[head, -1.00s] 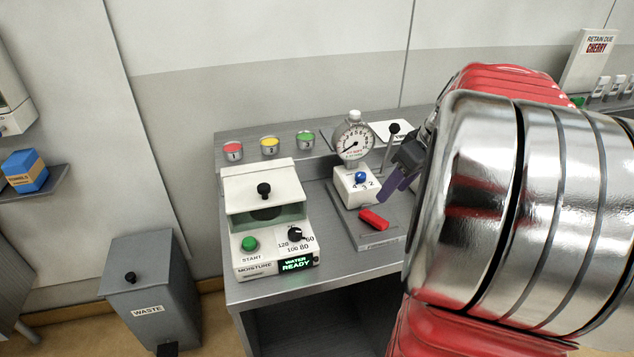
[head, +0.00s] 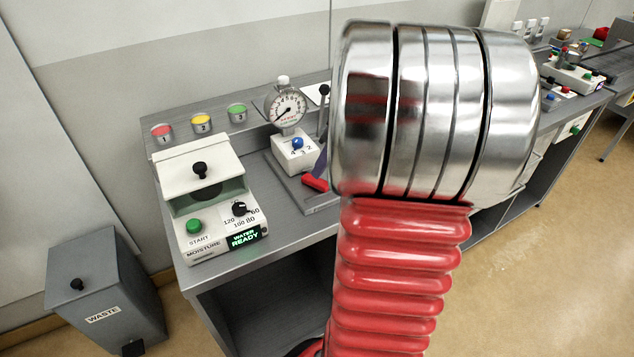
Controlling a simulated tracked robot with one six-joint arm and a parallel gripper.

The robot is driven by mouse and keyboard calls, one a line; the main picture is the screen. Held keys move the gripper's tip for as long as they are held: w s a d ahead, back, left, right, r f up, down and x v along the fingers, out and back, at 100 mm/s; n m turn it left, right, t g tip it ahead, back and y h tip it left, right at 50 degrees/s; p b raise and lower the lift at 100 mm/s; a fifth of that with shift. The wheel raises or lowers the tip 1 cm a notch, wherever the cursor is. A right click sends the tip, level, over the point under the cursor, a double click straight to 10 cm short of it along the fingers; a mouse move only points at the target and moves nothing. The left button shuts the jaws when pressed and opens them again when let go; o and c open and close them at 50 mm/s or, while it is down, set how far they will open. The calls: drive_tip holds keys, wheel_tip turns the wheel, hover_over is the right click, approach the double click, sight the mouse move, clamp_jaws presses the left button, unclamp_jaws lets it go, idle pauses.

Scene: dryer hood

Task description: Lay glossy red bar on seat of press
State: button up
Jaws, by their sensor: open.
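The glossy red bar (head: 315,182) lies on the grey base plate of the press, in front of its white block. The press (head: 294,150) has a round dial gauge on top, a blue knob on the block and a black-tipped lever at the right. The right part of its base is hidden by my arm.
A moisture tester (head: 205,195) with a white lid and a lit "WATER READY" display stands left of the press. Red, yellow and green numbered cups (head: 201,124) line the bench's back. A grey waste bin (head: 105,290) stands on the floor at left. Another bench (head: 570,110) extends right.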

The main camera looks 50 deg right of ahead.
sight(319, 181)
drive_tip(key=shift+x, duration=1.05)
drive_tip(key=shift+w+f, duration=0.1)
drive_tip(key=shift+x, duration=2.5)
drive_tip(key=shift+d, duration=0.15)
drive_tip(key=shift+c, duration=0.4)
clamp_jaws()
